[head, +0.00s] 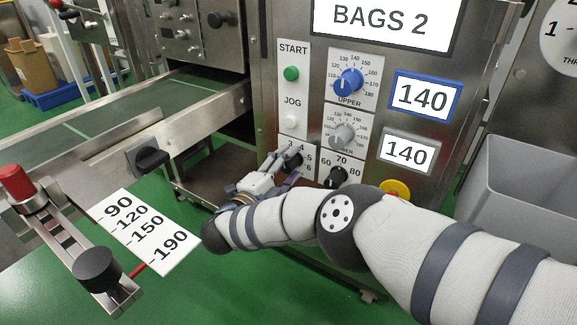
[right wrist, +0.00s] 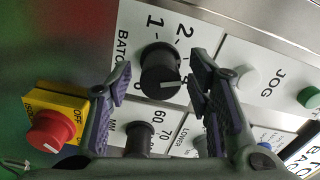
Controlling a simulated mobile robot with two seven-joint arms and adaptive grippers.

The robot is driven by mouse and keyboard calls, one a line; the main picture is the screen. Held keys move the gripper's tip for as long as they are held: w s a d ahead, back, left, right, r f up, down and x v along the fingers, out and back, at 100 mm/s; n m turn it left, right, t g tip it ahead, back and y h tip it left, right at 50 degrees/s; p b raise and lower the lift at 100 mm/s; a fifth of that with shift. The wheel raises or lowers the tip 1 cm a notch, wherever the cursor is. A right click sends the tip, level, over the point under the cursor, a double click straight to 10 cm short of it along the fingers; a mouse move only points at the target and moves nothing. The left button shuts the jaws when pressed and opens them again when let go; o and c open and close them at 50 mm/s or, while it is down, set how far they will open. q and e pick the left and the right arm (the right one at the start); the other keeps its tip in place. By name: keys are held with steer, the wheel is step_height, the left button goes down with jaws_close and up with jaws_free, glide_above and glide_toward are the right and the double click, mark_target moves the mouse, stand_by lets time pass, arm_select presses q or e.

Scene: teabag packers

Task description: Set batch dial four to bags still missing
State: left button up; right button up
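The batch dial (right wrist: 160,70) is a black knob on a white plate in the right wrist view, with the numbers 1 and 2 and part of the word BATCH beside it. A white line on its face points toward the right finger; the numbers there are hidden. My right gripper (right wrist: 161,78) is open, one finger on each side of the dial, with a clear gap on the left and a narrower one on the right. In the head view the right gripper (head: 284,168) is at the dial plate, where 3 to 6 show, and covers most of the dial. My left gripper is not in view.
A black knob (head: 338,176) marked 60, 70, 80 sits right of the dial. Above are the grey LOWER knob (head: 341,136), blue UPPER knob (head: 348,81), JOG button (head: 291,121) and two displays reading 140 (head: 425,96). A red OFF switch (right wrist: 50,128) is near the left finger.

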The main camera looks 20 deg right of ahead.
steer(key=v, duration=1.2)
steer(key=shift+s, duration=0.1)
